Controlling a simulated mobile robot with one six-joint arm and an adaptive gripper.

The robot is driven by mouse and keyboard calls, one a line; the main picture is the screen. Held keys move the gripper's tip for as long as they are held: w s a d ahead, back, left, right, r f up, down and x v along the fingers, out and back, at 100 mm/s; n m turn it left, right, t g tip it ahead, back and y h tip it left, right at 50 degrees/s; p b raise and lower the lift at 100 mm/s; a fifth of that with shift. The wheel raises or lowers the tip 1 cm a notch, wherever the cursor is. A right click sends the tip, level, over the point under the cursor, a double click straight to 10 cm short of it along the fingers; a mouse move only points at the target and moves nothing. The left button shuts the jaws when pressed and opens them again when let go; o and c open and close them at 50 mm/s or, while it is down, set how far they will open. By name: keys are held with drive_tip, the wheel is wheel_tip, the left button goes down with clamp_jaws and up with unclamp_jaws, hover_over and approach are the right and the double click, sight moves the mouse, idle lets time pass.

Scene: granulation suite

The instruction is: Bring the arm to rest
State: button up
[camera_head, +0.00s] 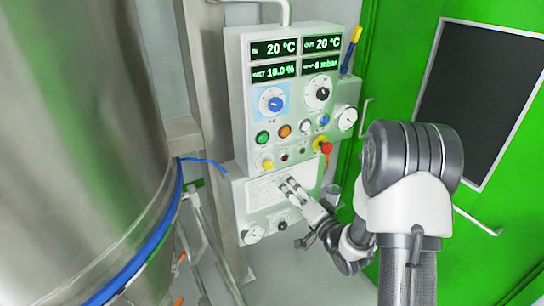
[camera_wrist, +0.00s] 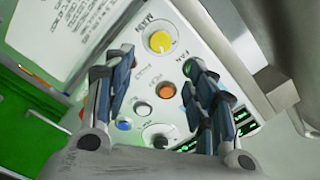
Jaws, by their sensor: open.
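My arm (camera_head: 405,165) reaches in from the right in the head view, bent at its thick grey joint. My gripper (camera_head: 288,188) is at the arm's far end, in front of the lower part of the grey control panel (camera_head: 240,95). In the wrist view my gripper (camera_wrist: 157,72) is open, its two dark-padded fingers apart with nothing held between them. A yellow knob (camera_wrist: 160,42) and an orange button (camera_wrist: 165,91) show between the fingers. I cannot tell whether the fingertips touch the panel.
A large steel vessel (camera_head: 80,130) with a blue band stands at the left. A green door (camera_head: 400,60) with a dark window (camera_head: 480,100) and handles is behind my arm at the right. A red knob (camera_head: 326,148) and gauges (camera_head: 346,119) stick out of the panel.

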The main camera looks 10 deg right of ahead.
drive_tip(key=s+d+r+n+g+h, duration=0.2)
drive_tip(key=s+r+n+g+h, duration=0.2)
drive_tip(key=s+r+g+h, duration=0.35)
drive_tip(key=s+a+r+n+g+y, duration=0.1)
drive_tip(key=s+a+n+g, duration=0.1)
drive_tip(key=s, duration=1.2)
drive_tip(key=s+a+r+n+g+y, duration=0.1)
drive_tip(key=s+a+n+g, duration=0.1)
drive_tip(key=s, duration=1.2)
drive_tip(key=shift+a+r+g, duration=0.3)
drive_tip(key=shift+a+g, duration=0.25)
drive_tip(key=shift+a, duration=0.45)
